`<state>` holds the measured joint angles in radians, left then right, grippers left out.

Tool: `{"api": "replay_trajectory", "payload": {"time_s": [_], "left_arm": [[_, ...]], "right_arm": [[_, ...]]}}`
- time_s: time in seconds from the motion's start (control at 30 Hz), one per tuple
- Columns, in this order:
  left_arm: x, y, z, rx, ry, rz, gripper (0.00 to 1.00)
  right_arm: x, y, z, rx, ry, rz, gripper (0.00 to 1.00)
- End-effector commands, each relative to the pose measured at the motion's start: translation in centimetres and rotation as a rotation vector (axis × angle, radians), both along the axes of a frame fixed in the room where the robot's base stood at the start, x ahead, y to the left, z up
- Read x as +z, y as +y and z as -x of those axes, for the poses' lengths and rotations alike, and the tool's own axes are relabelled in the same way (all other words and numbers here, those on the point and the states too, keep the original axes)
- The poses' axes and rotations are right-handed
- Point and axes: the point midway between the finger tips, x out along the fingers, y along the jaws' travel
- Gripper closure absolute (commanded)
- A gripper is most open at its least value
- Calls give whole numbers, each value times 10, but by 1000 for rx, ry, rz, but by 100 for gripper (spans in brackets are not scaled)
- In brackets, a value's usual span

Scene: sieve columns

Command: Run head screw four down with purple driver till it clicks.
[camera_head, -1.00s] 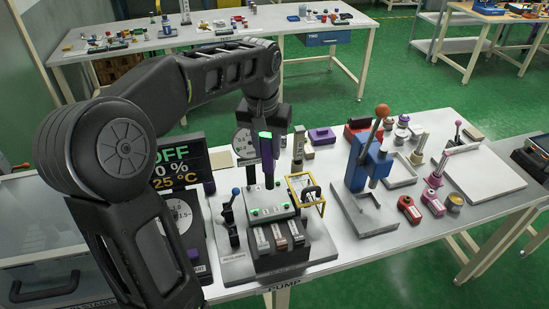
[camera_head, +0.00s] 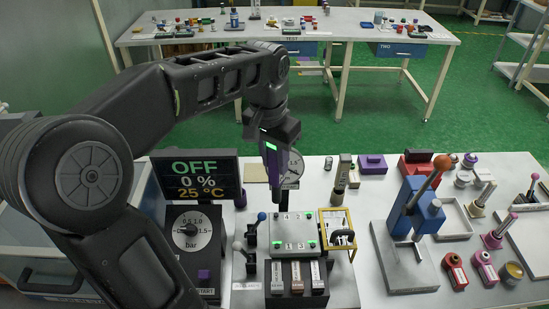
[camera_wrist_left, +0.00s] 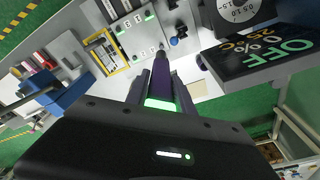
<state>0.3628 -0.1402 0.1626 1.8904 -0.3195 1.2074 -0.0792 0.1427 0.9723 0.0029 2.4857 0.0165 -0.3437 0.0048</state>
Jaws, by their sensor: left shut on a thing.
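My left gripper (camera_head: 272,145) is shut on the purple driver (camera_head: 274,167), which hangs upright with a lit green band. The driver also shows in the left wrist view (camera_wrist_left: 163,88). Its dark tip is over the far left corner of the grey pump head (camera_head: 292,234); I cannot tell whether it touches the screw there. The pump head shows green lights at its other corners, and it shows in the left wrist view (camera_wrist_left: 138,38). The screw under the tip is hidden. My right gripper is not in view.
A display (camera_head: 195,180) reads OFF, 0 % and 25 °C, above a pressure gauge (camera_head: 192,231). A blue-knobbed lever (camera_head: 261,217) stands close left of the head, and a yellow frame (camera_head: 337,228) on its right. A blue press (camera_head: 420,208) stands further right.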

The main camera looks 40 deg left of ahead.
Motion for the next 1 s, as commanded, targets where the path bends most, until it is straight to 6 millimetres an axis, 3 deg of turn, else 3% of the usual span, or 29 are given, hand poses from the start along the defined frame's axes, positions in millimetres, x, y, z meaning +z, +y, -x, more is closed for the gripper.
{"api": "replay_trajectory", "payload": {"time_s": [0.6, 1.0], "left_arm": [[-43, 0, 0, 1, -1, 0, 100], [-47, 0, 0, 1, -1, -1, 100]], "right_arm": [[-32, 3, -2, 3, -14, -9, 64], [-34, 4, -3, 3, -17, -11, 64]]}}
